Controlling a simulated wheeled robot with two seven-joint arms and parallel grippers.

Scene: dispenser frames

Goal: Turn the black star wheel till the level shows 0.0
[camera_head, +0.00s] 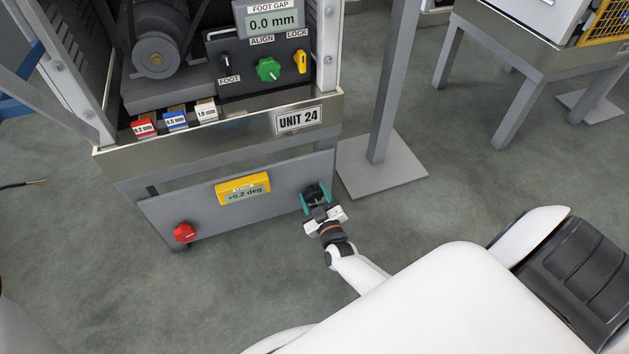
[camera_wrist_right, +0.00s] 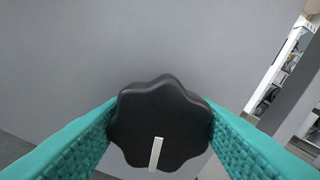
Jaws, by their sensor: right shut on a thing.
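The black star wheel (camera_wrist_right: 158,115) fills the middle of the right wrist view, with a white mark pointing down. It sits on the grey lower panel (camera_head: 262,205) and also shows in the head view (camera_head: 316,191), partly hidden by my gripper. My right gripper (camera_head: 317,199) is shut on the wheel, one teal finger on each side. The yellow level display (camera_head: 243,189) on the same panel reads +0.2 deg. My left gripper is not in view.
A red knob (camera_head: 184,232) is at the panel's left end. Above are the FOOT GAP display (camera_head: 272,22) at 0.0 mm, a green ALIGN knob (camera_head: 268,69) and a yellow LOCK lever (camera_head: 301,62). A grey post on a base plate (camera_head: 382,166) stands to the right.

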